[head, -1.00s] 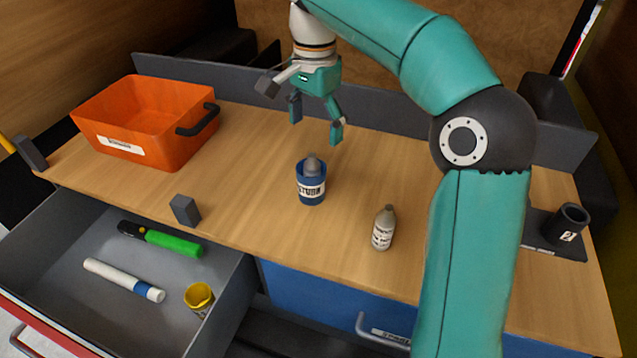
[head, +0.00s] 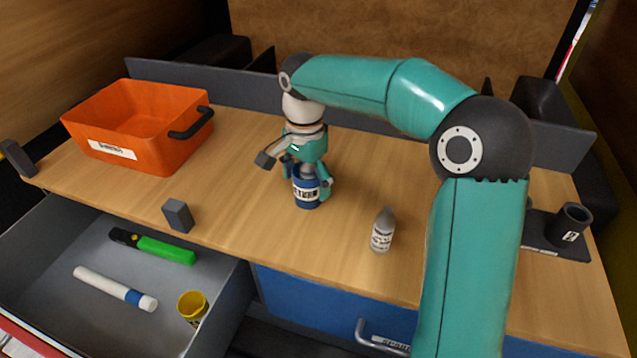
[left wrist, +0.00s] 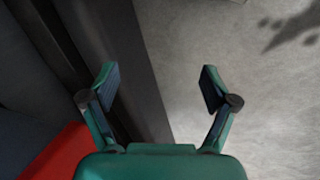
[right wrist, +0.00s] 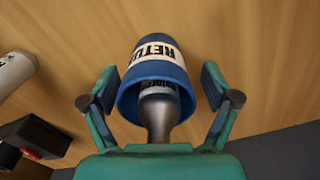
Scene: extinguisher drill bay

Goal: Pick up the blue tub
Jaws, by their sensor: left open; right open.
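The blue tub (head: 306,196) with a white label stands upright on the wooden table in the head view. A grey bottle-like item (right wrist: 160,112) sits inside it, and the tub (right wrist: 158,50) fills the middle of the right wrist view. My right gripper (head: 307,181) has come down over the tub from above. Its open fingers (right wrist: 158,86) are on either side of the tub's rim, with a gap visible on the left; contact on the right is unclear. My left gripper (left wrist: 160,88) is open and empty above a grey floor in the left wrist view.
An orange bin (head: 137,125) stands at the back left. A white bottle (head: 382,231) is right of the tub; a small grey block (head: 177,215) is to its left. An open drawer (head: 90,235) holds a green-and-black item, a white tube and a yellow cup. A black holder (head: 570,226) is far right.

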